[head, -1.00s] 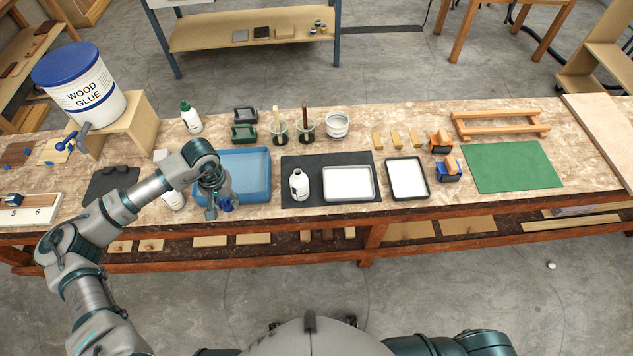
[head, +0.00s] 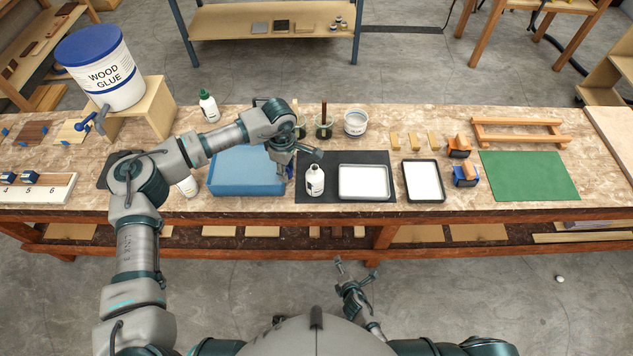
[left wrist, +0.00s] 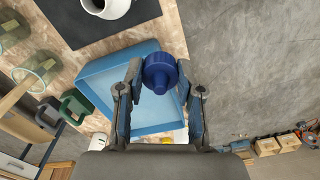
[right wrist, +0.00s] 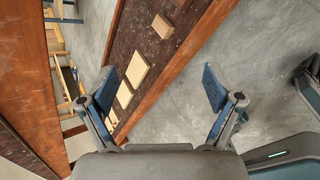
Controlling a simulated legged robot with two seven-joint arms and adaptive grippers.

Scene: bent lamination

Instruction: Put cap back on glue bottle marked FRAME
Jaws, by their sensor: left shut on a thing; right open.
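My left gripper (left wrist: 159,80) is shut on a blue cap (left wrist: 160,72), which sits between its fingertips in the left wrist view. In the head view this gripper (head: 302,163) hangs over the right end of the blue tray (head: 245,187), just left of an open white bottle. That bottle (head: 315,182) stands upright on the dark mat (head: 378,160); its label is too small to read. It also shows, cut off, at the top of the left wrist view (left wrist: 106,8). My right gripper (right wrist: 160,88) is open and empty, in front of the bench and below its top.
A green-capped white bottle (head: 208,106) stands behind the blue tray. Another white bottle (head: 187,186) is partly hidden by my left arm. A white-filled tray (head: 363,182) lies right of the open bottle. Glass jars (head: 324,130) and a tub (head: 355,123) stand behind.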

